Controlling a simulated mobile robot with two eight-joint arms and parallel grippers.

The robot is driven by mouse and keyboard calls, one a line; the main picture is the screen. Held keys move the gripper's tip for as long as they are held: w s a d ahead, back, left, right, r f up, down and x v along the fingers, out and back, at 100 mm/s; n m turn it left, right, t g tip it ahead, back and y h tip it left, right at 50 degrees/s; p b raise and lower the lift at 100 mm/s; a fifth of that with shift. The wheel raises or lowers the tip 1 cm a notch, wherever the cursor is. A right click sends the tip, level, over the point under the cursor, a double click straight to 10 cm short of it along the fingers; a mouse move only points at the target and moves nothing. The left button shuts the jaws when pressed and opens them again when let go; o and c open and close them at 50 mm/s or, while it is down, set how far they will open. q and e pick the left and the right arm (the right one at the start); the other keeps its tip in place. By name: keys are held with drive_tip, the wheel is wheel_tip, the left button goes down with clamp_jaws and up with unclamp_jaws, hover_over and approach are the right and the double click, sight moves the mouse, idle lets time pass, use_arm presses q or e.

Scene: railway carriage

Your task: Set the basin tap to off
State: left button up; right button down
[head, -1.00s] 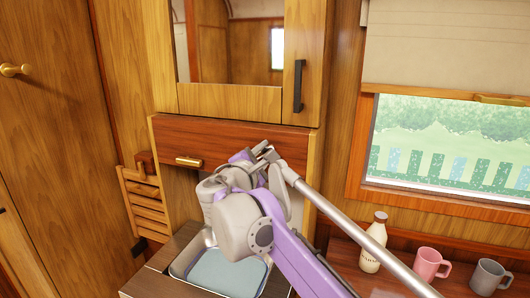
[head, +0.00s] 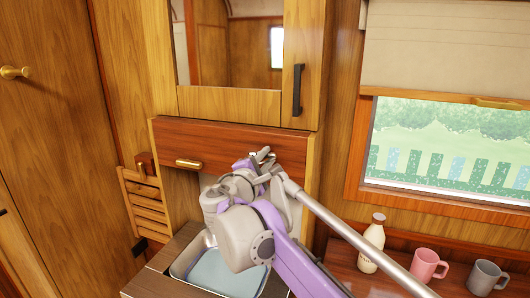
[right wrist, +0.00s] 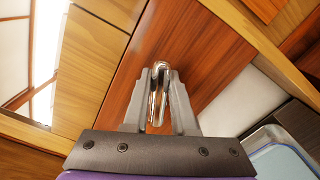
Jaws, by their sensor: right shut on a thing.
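The basin (head: 181,262) is a metal-rimmed bowl with a pale blue inside, set in the dark wooden counter; its corner also shows in the right wrist view (right wrist: 262,135). My right gripper (head: 262,154) is up against the reddish wooden panel above the basin. In the right wrist view, its two grey fingers (right wrist: 160,100) are shut on the basin tap (right wrist: 159,72), a shiny chrome loop standing between them. In the head view the tap is mostly hidden behind my gripper and wrist. My left gripper is not in view.
A milk bottle (head: 371,243), a pink mug (head: 427,265) and a grey mug (head: 487,277) stand on the shelf under the window, near my right arm. A mirror cabinet (head: 230,102) hangs above. A slatted wooden rack (head: 146,203) is at left.

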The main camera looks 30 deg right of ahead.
drive_tip(key=m+p, duration=0.1)
drive_tip(key=f+m+p, duration=0.1)
drive_tip(key=m, duration=0.1)
drive_tip(key=shift+s+d, duration=0.15)
drive_tip(key=shift+s, duration=0.05)
drive_tip(key=shift+f+m+p, duration=0.55)
drive_tip(key=shift+f+m, duration=0.1)
drive_tip(key=shift+m, duration=0.35)
drive_tip(key=shift+f, duration=0.1)
drive_tip(key=c, duration=0.7)
unclamp_jaws()
drive_tip(key=shift+s, duration=0.1)
drive_tip(key=v, duration=1)
drive_tip(key=shift+s+a, duration=0.25)
